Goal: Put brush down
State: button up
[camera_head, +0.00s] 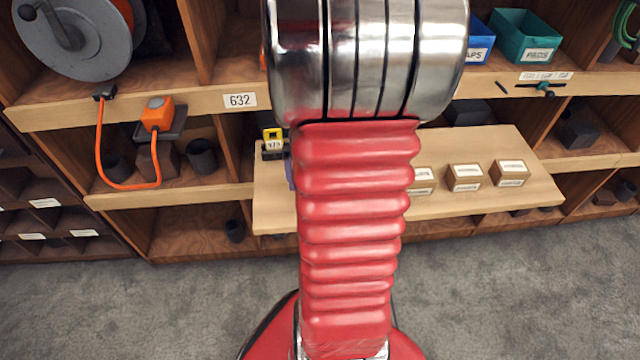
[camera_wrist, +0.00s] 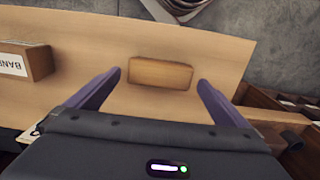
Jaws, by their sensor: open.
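A plain wooden block, probably the brush (camera_wrist: 160,74) seen from its back, lies on the pale wooden shelf board (camera_wrist: 88,72) in the wrist view. No bristles show. My gripper (camera_wrist: 161,79) is open, its two purple fingers apart on the left and right of the block. I see a gap between the block and each finger, so it is not held. In the head view my red arm and metal joint cover most of the gripper and the block. The pale board (camera_head: 480,211) shows to the right of the arm.
Small labelled cardboard boxes (camera_head: 464,177) stand on the board right of my arm; one labelled box (camera_wrist: 26,62) is left of my gripper. Blue (camera_head: 480,40) and green (camera_head: 524,36) bins, a cable reel (camera_head: 75,40) and an orange cord (camera_head: 103,160) occupy the shelves. Grey floor is clear.

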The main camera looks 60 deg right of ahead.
notch_tip(320, 180, up, 8)
jog(key=shift+r, duration=0.2)
dwell(0.8)
jog(key=w+a+r+n+t+h, duration=0.1)
jog(key=w+a+r+n, duration=0.15)
jog(key=a, duration=0.45)
jog(key=w+a+r+n+t, duration=0.1)
jog(key=w+a+r+n, duration=0.15)
jog(key=a, duration=0.35)
jog(key=s+a+r+n+t, duration=0.1)
jog(key=a+r+n, duration=0.1)
jog(key=a, duration=0.7)
jog(key=s+a+r+n+t+y, duration=0.1)
jog(key=a+r+n+t, duration=0.1)
jog(key=a, duration=0.6)
jog(key=shift+s+a+r+n+t, duration=0.25)
jog(key=shift+a+r+n+t, duration=0.1)
jog(key=shift+r+n, duration=0.1)
